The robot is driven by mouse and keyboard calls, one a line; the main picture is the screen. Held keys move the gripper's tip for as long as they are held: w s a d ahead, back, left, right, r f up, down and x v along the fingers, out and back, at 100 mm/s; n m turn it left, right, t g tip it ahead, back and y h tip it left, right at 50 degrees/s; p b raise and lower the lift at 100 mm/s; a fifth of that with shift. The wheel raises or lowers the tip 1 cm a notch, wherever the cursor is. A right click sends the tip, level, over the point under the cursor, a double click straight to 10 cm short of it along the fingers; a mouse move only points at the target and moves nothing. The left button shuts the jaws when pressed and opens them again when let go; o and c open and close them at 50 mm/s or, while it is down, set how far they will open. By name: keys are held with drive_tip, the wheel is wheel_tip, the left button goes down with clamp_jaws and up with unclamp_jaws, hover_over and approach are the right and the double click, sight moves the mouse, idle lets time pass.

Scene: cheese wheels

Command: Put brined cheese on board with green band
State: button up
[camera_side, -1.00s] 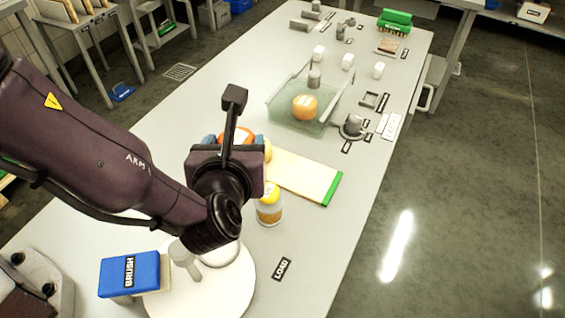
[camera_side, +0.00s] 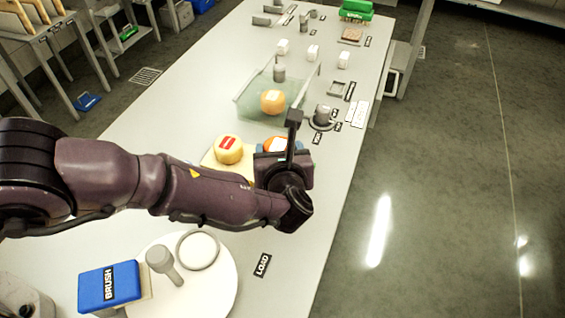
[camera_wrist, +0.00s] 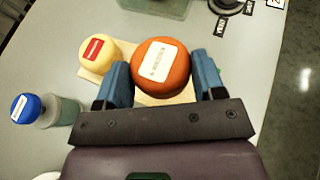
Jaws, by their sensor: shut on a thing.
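My gripper (camera_wrist: 160,82) is shut on an orange-red cheese wheel (camera_wrist: 160,66) with a white label, its blue fingers on either side; the label is too small to read. In the side view this wheel (camera_side: 274,144) shows just behind my gripper (camera_side: 283,155). It is over the cream board (camera_side: 213,158); whether it touches the board I cannot tell. A yellow cheese wheel (camera_side: 229,150) with a red label sits on the board's left part. Another orange wheel (camera_side: 272,102) is in the clear greenish tank (camera_side: 250,107).
A small weight on a round scale-like base (camera_side: 322,117) stands right of the tank. A blue-topped cylinder (camera_wrist: 27,107) stands left in the wrist view. A blue brush block (camera_side: 108,286) and white disc (camera_side: 215,290) are in front. The table's right edge is close to my gripper.

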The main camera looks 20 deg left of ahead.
drive_tip(key=shift+w+d+f, duration=0.1)
drive_tip(key=shift+w+f, duration=0.05)
drive_tip(key=shift+f, duration=0.8)
drive_tip(key=shift+w+d+f, duration=0.1)
drive_tip(key=shift+w+f, duration=0.05)
drive_tip(key=shift+f, duration=0.8)
drive_tip(key=shift+f, duration=0.15)
drive_tip(key=o, duration=0.7)
drive_tip(key=shift+r, duration=0.2)
drive_tip(key=v, duration=1.2)
